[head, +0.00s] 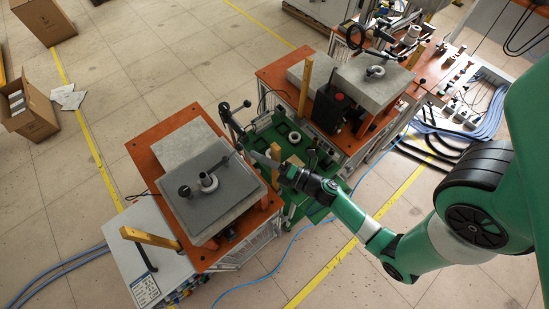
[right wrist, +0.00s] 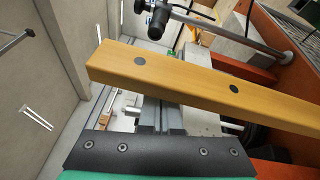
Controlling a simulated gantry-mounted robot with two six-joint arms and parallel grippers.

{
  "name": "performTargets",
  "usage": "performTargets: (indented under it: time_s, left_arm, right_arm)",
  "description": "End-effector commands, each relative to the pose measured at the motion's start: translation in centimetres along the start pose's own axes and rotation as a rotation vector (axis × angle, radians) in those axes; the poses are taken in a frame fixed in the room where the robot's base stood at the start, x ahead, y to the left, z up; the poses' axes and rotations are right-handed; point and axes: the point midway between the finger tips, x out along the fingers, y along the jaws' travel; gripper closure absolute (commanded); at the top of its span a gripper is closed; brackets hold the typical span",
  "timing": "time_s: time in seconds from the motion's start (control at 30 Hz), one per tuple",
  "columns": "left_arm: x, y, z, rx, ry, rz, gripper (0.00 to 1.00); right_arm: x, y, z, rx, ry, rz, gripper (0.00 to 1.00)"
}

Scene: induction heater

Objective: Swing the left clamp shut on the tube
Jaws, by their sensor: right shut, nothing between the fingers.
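In the head view, a short pale ring-shaped tube end (head: 208,182) stands on the grey plate of the left orange station, with a dark round knob (head: 185,191) beside it. A black clamp lever with round knobs (head: 232,118) stands at that station's back right corner; I cannot tell whether it is shut on a tube. My right gripper (head: 258,158) reaches in from the right, just below the lever and apart from it. It is shut and empty. In the right wrist view, its grey fingers (right wrist: 162,118) show partly behind a yellow bar. A black clamp part (right wrist: 159,22) shows above the bar. My left gripper is out of view.
The yellow bar (right wrist: 185,80) crosses close in front of the right wrist camera; an upright yellow bar (head: 275,165) stands near the gripper in the head view. A second orange station (head: 268,72) stands behind.

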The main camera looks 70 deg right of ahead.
Motion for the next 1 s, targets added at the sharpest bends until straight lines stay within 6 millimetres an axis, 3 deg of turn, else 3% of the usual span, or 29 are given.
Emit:
performTargets:
  time_s: [0.2, 0.4, 0.63, 1.0]
  left_arm:
    - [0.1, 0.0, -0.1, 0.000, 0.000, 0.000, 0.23]
    - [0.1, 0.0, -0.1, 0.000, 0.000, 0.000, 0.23]
    - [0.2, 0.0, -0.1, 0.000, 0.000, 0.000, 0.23]
    - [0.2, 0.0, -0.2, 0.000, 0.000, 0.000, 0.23]
  right_arm:
    - [-4.9, -0.1, 0.1, 0.003, -0.009, -0.007, 1.00]
    - [-8.4, 0.0, 0.3, -0.001, -0.011, -0.003, 1.00]
    - [-10.1, 0.0, 0.1, 0.000, -0.004, -0.001, 1.00]
    - [-10.3, 0.0, -0.1, 0.000, 0.000, -0.001, 1.00]
